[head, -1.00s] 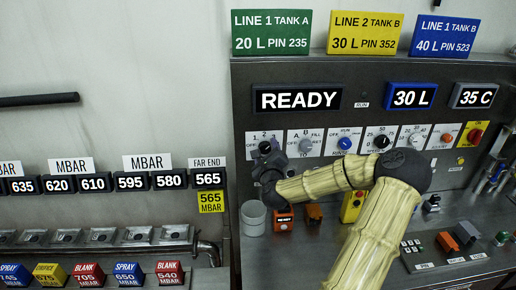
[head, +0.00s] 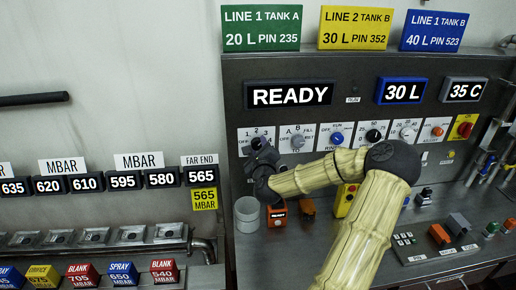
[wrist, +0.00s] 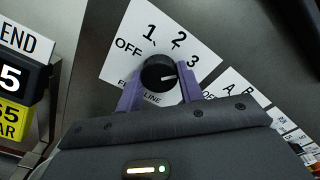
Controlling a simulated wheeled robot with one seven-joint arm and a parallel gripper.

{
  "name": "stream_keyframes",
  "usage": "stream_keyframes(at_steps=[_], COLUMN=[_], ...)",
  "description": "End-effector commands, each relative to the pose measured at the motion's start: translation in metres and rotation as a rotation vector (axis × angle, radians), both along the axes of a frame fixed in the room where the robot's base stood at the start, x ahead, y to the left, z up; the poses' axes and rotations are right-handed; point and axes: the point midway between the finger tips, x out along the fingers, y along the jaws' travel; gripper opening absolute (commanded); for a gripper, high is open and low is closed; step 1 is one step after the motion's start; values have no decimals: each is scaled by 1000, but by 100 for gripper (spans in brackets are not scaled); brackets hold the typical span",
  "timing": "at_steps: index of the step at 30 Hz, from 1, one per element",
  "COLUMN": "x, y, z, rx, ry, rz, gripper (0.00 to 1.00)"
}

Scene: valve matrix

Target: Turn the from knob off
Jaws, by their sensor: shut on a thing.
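The FROM knob is a round black knob (wrist: 158,74) with a white pointer mark, on a white plate (wrist: 150,30) marked OFF, 1, 2, 3 and LINE. In the wrist view its mark points right, roughly toward the 3 side and away from OFF. My gripper (wrist: 160,88) has its two purple fingers on either side of the knob, shut on it. In the head view my gripper (head: 262,155) is at the leftmost dial plate (head: 245,134) and covers much of the knob.
Just right is the TO knob (head: 297,141) with A, B and FILL marks. Further right are a blue rinse knob (head: 337,138) and a speed knob (head: 373,135). A grey cup (head: 247,214) and an orange box (head: 277,216) stand on the shelf below my gripper.

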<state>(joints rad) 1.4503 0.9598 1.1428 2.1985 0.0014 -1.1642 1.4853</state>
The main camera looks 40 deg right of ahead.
Motion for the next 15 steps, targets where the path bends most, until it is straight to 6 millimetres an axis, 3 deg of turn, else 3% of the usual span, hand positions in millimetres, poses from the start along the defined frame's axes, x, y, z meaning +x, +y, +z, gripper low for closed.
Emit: stream_keyframes(at_steps=[15], x=[2], y=[3], z=[1], rx=[-277], ry=[165], rz=[6], gripper=[14])
